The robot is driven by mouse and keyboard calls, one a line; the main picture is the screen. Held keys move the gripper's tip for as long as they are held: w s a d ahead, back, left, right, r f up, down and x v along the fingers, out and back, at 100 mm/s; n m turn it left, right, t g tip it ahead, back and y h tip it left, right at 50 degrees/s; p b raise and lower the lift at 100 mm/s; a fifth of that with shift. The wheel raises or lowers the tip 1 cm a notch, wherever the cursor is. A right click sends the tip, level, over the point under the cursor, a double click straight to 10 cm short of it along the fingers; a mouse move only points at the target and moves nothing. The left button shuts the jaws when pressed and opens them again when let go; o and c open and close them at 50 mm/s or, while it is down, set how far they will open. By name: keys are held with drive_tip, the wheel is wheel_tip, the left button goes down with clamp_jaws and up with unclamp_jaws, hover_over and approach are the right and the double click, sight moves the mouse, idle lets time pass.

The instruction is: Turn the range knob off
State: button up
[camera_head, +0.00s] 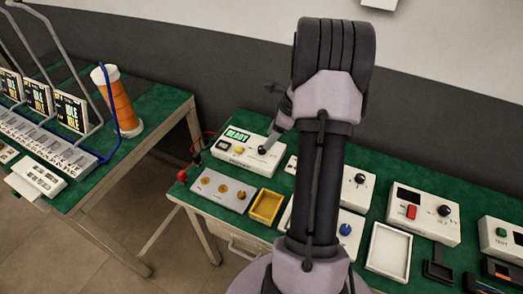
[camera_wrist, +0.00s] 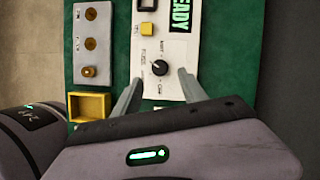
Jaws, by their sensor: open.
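A black round knob (camera_wrist: 160,67) with a white pointer mark sits on a white panel device (camera_wrist: 148,45) with a green "READY" display. Small printed labels ring the knob, too small to read surely. The same knob (camera_head: 262,150) shows in the head view at the right end of the device (camera_head: 226,151). My gripper (camera_wrist: 159,77) is open and empty. In the wrist view its two fingers point toward the knob, one tip on each side and slightly short of it. I cannot tell whether they touch it. In the head view my gripper (camera_head: 272,138) is partly hidden by my arm.
A grey plate with round brass pieces (camera_head: 223,189) and a yellow tray (camera_head: 266,206) lie in front of the device. Other white boxes with knobs, such as one with a red switch (camera_head: 424,217), stand to the right. A second green-topped table (camera_head: 165,107) is at left.

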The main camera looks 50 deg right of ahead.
sight(262, 150)
drive_tip(key=b+x, duration=0.1)
drive_tip(key=x, duration=0.4)
drive_tip(key=shift+w+a+f+b, duration=0.1)
drive_tip(key=shift+w+f+b, duration=0.1)
drive_tip(key=shift+f+b, duration=0.15)
drive_tip(key=shift+r, duration=0.1)
clamp_jaws()
drive_tip(key=shift+r+p, duration=0.1)
drive_tip(key=shift+p, duration=0.25)
